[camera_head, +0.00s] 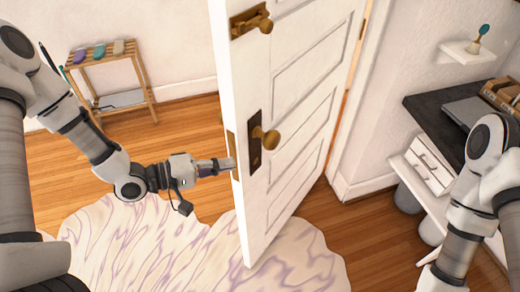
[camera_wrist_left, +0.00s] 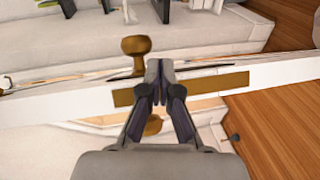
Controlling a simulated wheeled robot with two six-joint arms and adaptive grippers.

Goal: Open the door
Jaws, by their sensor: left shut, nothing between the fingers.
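The white panelled door (camera_head: 290,170) stands swung out of its frame, with its free edge toward the left and its hinge side at the right. A brass knob (camera_head: 271,139) on a dark plate is on its face, with a brass latch (camera_head: 252,21) above. My left gripper (camera_head: 231,163) is shut and empty at the door's free edge, below knob height. In the left wrist view its fingers (camera_wrist_left: 160,68) lie across the edge by a brass strike strip (camera_wrist_left: 225,82), with a knob (camera_wrist_left: 135,45) beyond. I cannot tell whether they touch. My right gripper is out of view.
A wooden rack (camera_head: 110,72) stands by the back wall at left. A pale patterned rug (camera_head: 130,235) lies under the door. At right are a dark-topped desk (camera_head: 425,108) with white drawers (camera_head: 428,165) and a wall shelf (camera_head: 468,53). Wood floor is clear behind my left arm.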

